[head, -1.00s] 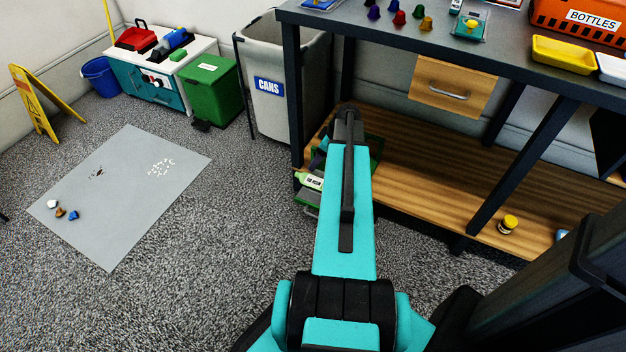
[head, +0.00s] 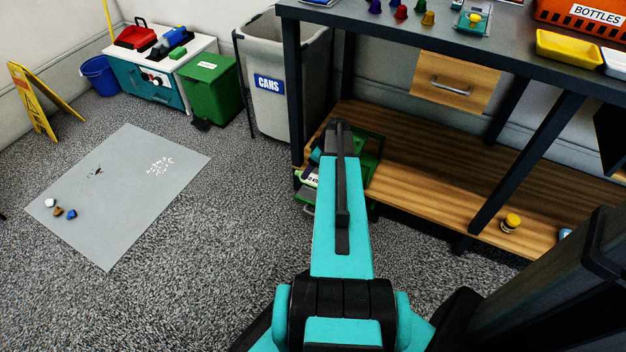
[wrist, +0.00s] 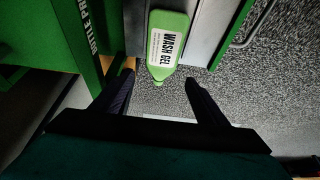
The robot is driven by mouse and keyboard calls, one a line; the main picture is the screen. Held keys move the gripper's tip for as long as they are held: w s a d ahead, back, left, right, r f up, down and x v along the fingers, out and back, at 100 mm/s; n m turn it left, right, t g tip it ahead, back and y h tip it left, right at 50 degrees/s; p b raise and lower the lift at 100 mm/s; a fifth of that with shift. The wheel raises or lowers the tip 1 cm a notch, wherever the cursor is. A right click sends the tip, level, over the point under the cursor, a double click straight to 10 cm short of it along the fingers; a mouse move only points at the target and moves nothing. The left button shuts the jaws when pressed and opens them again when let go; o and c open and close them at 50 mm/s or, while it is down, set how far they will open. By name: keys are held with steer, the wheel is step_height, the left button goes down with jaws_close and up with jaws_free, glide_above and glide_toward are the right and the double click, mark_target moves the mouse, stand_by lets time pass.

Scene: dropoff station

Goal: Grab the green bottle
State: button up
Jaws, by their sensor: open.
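In the wrist view a green bottle (wrist: 168,45) with a white label reading "WASH GEL" lies beyond my fingertips, roughly midway across the gap. My gripper (wrist: 158,82) is open, with one dark finger on each side and nothing between them except the bottle's narrow end close to the tips. In the head view most of the bottle (head: 308,178) is hidden behind my arm. Only a pale green piece with its label shows to the left of the arm, by the bench's lower shelf. My gripper's fingers are hidden in the head view.
A green frame (head: 371,152) with printed lettering stands close on the left of my gripper in the wrist view. The workbench leg (head: 293,95) and wooden lower shelf (head: 420,185) are near my arm. A grey cans bin (head: 283,95) stands behind.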

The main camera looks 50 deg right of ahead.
mark_target(312, 177)
steer(key=shift+f, duration=0.2)
steer(key=shift+b+x, duration=0.95)
steer(key=shift+x, duration=1.7)
steer(key=shift+s, duration=0.1)
steer(key=shift+c, duration=0.2)
steer(key=c, duration=0.9)
